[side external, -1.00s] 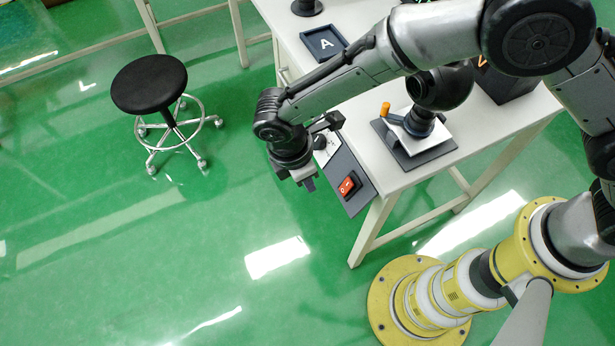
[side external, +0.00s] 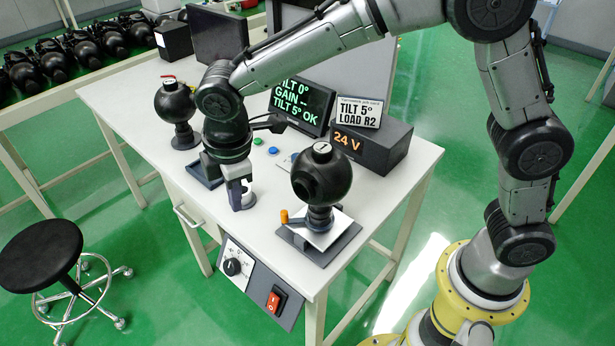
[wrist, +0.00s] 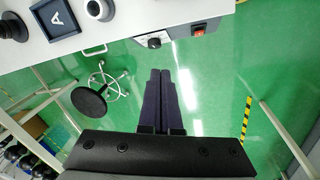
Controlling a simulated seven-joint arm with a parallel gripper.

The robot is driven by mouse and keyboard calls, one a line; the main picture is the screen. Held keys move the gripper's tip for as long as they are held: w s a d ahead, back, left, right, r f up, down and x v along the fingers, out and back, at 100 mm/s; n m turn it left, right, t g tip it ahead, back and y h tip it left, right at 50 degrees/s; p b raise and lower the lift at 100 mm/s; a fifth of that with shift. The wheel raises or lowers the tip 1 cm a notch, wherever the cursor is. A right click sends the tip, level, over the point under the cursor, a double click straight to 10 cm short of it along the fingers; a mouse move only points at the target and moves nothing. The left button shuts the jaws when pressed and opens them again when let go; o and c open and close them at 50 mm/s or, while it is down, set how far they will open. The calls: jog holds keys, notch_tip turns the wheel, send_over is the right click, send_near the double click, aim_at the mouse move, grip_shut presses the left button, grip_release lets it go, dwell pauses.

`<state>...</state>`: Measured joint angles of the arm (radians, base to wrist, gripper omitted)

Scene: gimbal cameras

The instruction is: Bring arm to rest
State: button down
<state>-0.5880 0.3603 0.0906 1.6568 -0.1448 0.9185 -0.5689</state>
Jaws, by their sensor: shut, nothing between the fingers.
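My gripper (side external: 240,197) points down at the end of my bent arm. In the side view it overlaps the front left of the white table (side external: 130,97). In the wrist view the two dark fingers (wrist: 161,100) lie together, shut and empty, with green floor behind them and the table edge (wrist: 115,38) toward the top. The gripper looks to be in the air, off the table's front edge; its exact height I cannot tell.
A control panel with a knob (side external: 233,267) and red switch (side external: 276,301) hangs at the table front. A black camera ball (side external: 321,175) stands on a plate; another (side external: 175,103) is behind. Monitor (side external: 301,103), 24 V box (side external: 368,148) and stool (side external: 40,257) are near.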

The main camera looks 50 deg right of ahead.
jog(key=s+d+r+m+t, duration=0.1)
jog(key=s+d+r+m, duration=0.25)
jog(key=d+r, duration=0.35)
jog(key=s+d+r+m+t, duration=0.2)
jog(key=s+d+r+m, duration=0.15)
jog(key=d+r, duration=0.45)
jog(key=s+d+f+m, duration=0.1)
jog(key=s+d+m, duration=0.2)
jog(key=s+d, duration=0.55)
jog(key=s+f+m, duration=0.4)
jog(key=s+f, duration=0.1)
jog(key=s, duration=0.3)
jog(key=shift+f+t, duration=0.2)
jog(key=shift+t, duration=0.1)
